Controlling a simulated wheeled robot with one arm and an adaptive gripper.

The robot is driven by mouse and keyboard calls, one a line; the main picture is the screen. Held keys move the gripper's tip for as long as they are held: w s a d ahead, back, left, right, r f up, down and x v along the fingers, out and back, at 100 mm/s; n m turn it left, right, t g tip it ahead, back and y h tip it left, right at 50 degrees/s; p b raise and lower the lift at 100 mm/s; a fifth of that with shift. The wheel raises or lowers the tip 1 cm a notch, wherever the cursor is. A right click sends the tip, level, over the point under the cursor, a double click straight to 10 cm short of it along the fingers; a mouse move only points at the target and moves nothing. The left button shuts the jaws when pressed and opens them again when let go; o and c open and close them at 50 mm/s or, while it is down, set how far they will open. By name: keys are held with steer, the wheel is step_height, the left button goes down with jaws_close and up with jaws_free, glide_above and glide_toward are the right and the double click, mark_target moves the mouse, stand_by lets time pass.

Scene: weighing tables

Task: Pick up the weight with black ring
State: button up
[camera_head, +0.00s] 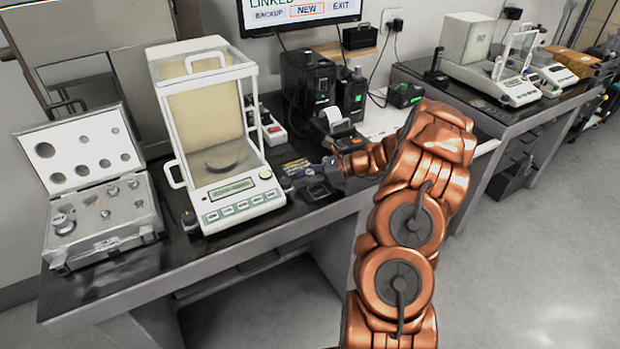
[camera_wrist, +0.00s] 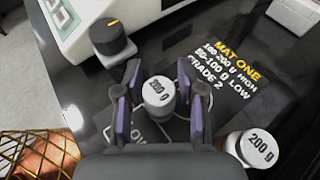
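My gripper (camera_wrist: 158,75) is open, its two purple-padded fingers on either side of a silver weight marked 200 g (camera_wrist: 158,93). Gaps show between that weight and both pads. A second silver weight marked 200 g (camera_wrist: 258,148) stands to the lower right, outside the fingers. A black ring is not clear on either weight; their sides are mostly hidden or small from above. In the head view my gripper (camera_head: 333,171) is over the table just right of the balance, and the weights there are too small to make out.
A black knob with a yellow mark (camera_wrist: 113,38) stands near the fingertips. Printed text reading MAT ONE (camera_wrist: 238,55) lies right of them. The glass-sided balance (camera_head: 240,193) and an open weight case (camera_head: 105,237) stand left; a printer (camera_head: 338,122) stands behind.

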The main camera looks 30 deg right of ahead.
steer(key=shift+w+a+f, duration=0.15)
steer(key=shift+w+a, duration=0.05)
jaws_close()
stand_by(0.5)
